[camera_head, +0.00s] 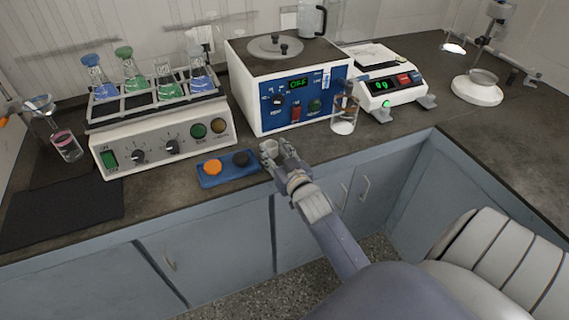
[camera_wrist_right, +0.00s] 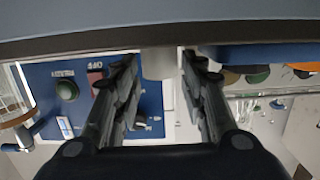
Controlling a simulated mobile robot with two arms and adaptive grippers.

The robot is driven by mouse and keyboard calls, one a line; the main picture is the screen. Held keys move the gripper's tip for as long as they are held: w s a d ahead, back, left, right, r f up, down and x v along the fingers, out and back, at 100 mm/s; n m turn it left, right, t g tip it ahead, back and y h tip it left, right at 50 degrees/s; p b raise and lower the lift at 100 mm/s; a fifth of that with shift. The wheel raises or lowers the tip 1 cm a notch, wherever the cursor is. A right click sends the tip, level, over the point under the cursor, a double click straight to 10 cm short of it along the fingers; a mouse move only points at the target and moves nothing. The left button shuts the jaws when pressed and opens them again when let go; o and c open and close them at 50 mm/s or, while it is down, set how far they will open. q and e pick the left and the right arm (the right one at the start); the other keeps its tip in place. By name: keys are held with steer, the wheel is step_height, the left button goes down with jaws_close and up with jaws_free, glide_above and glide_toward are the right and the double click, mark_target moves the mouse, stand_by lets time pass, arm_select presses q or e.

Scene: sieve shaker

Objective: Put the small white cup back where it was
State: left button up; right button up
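The small white cup (camera_head: 270,147) is at the front of the counter, just right of the blue tray (camera_head: 213,183). In the upside-down right wrist view, the cup (camera_wrist_right: 158,65) shows between my right gripper's fingertips and seems to stand on the counter. My right gripper (camera_head: 280,150) is open at the cup, with a finger to each side and small gaps visible between fingers and cup. The fingers partly hide the cup in the head view. My left gripper is in neither view.
The blue tray holds an orange and a dark round piece. Behind are a flask shaker (camera_head: 165,140), a white box with a blue panel (camera_head: 262,90), a glass cylinder (camera_head: 344,115) and a balance (camera_head: 390,92).

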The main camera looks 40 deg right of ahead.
steer(key=v, duration=0.8)
steer(key=shift+s, duration=0.15)
steer(key=shift+a, duration=0.1)
steer(key=s+a+f+n+g+y, duration=0.1)
steer(key=s+a+f+n+g, duration=0.1)
steer(key=s+a+f+g, duration=0.45)
steer(key=s+a+f+n+g+y, duration=0.1)
steer(key=s+a+g+y, duration=0.15)
steer(key=s, duration=0.65)
steer(key=s+a+f+n+g+y, duration=0.1)
steer(key=s+a+f+n+g, duration=0.15)
steer(key=s+a+f, duration=0.35)
step_height(320, 180, down, 23)
steer(key=s+g, duration=0.2)
steer(key=s+d+f, duration=0.2)
steer(key=s+f, duration=0.6)
steer(key=s+d+f+g+p, duration=0.1)
steer(key=s+f, duration=0.7)
steer(key=s, duration=0.1)
steer(key=shift+s+d, duration=0.25)
steer(key=shift+d, duration=0.15)
